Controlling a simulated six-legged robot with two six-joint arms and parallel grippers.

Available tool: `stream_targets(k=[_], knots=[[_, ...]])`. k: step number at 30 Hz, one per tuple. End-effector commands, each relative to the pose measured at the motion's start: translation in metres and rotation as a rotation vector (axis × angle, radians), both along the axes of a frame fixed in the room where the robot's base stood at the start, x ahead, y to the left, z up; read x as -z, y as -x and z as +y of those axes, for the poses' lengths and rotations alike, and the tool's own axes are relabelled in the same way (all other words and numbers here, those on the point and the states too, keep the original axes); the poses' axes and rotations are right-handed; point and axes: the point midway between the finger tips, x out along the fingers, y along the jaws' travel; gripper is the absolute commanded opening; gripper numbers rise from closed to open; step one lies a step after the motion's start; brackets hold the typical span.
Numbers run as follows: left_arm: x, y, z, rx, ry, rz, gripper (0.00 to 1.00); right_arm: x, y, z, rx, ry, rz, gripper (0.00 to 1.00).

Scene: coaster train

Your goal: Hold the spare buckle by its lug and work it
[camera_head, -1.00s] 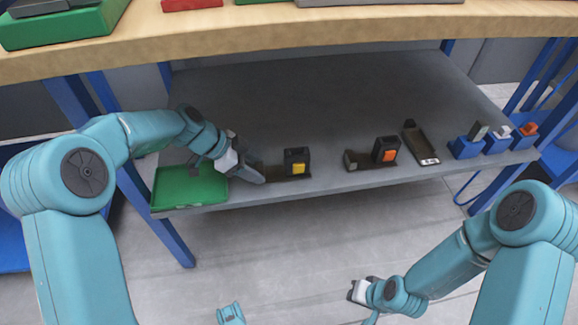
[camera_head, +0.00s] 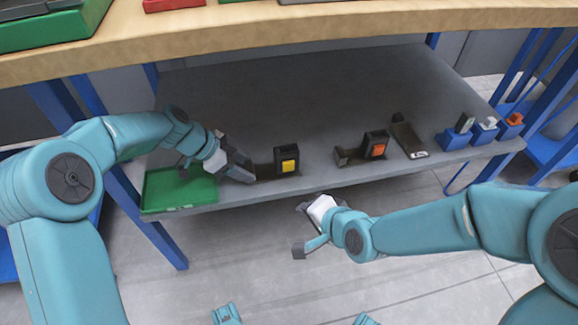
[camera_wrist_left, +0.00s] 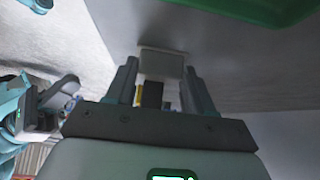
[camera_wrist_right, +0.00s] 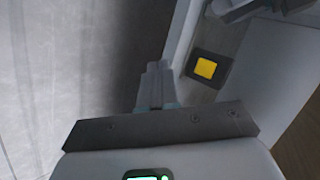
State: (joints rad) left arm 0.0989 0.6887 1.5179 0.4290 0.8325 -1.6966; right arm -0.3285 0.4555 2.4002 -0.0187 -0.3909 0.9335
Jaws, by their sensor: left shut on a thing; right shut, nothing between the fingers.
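A black buckle with a yellow button (camera_head: 287,165) stands on the grey lower shelf, with a dark lug end to its left. My left gripper (camera_head: 242,171) is shut on that lug. In the left wrist view a pale grey block (camera_wrist_left: 162,66) sits between the fingers, with a bit of yellow beyond. My right gripper (camera_head: 303,207) is shut and empty, in front of the shelf edge and below the buckle. In the right wrist view the yellow button (camera_wrist_right: 205,68) lies right of the closed fingers (camera_wrist_right: 158,82), apart from them.
An orange-button buckle (camera_head: 375,145) stands farther right on the shelf (camera_head: 290,100), beside a dark tray-like piece (camera_head: 408,138). Several blue holders (camera_head: 453,139) stand at the right end. A green tray (camera_head: 160,192) lies at the left. The wooden tabletop (camera_head: 220,45) overhangs above.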

Motion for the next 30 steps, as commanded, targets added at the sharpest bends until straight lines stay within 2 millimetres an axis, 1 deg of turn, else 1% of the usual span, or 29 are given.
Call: stream_targets(k=[1,4,13,16,20,30], knots=[[0.000,0.000,0.000,0.001,0.000,0.001,0.00,-0.004,0.001,0.005,-0.012,-0.001,-0.009,0.00],[0.000,0.000,-0.001,0.001,0.000,0.001,0.00,-0.005,0.003,0.009,-0.023,-0.001,-0.014,0.00],[0.000,0.000,-0.001,0.001,0.001,0.000,0.00,-0.005,0.003,0.009,-0.023,0.000,-0.012,0.00],[0.000,0.000,-0.001,0.001,0.001,0.000,0.00,-0.005,-0.002,0.010,-0.022,-0.001,-0.013,0.00],[0.000,0.000,-0.001,0.001,0.001,0.000,0.00,-0.004,-0.014,0.013,-0.022,0.000,-0.011,0.00],[0.000,0.000,-0.001,0.001,0.001,0.000,0.00,-0.004,-0.061,0.026,-0.023,0.001,-0.011,0.00]])
